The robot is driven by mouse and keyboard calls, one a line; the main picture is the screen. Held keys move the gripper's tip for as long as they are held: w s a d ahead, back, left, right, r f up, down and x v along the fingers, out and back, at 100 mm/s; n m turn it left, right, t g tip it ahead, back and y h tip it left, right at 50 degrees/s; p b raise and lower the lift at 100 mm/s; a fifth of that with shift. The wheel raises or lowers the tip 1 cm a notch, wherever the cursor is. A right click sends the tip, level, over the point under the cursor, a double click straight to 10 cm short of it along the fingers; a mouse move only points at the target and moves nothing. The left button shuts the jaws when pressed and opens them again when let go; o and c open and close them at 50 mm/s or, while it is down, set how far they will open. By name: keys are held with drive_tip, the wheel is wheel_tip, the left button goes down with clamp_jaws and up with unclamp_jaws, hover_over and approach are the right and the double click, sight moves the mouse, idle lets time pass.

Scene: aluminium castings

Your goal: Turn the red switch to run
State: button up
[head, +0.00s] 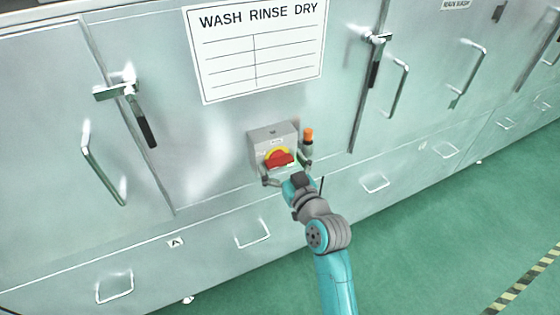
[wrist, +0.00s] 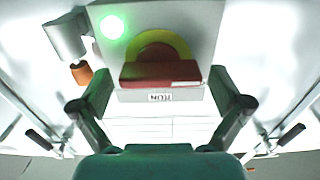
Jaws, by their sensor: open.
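The red switch (head: 279,160) is a bar handle on a yellow disc (wrist: 160,45), on the front of a small grey box (head: 262,144) fixed to the metal cabinet. In the wrist view the red handle (wrist: 160,72) lies crosswise, with a pale strip near its right end. A RUN label (wrist: 160,97) shows upside down just below it. A green lamp (wrist: 112,27) on the box is lit. My gripper (head: 285,172) is open in front of the box. In the wrist view its fingers (wrist: 161,88) stand either side of the handle, apart from it; contact is not visible.
An orange-tipped fitting (head: 308,140) projects just right of the box, close to one finger; it also shows in the wrist view (wrist: 80,72). A WASH RINSE DRY sign (head: 255,75) hangs above. Door latches (head: 130,95) and handles (head: 399,88) flank the panel. Green floor is open at right.

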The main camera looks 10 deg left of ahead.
drive_tip(key=shift+w+a, duration=0.2)
drive_tip(key=shift+w, duration=0.1)
drive_tip(key=c, duration=1.1)
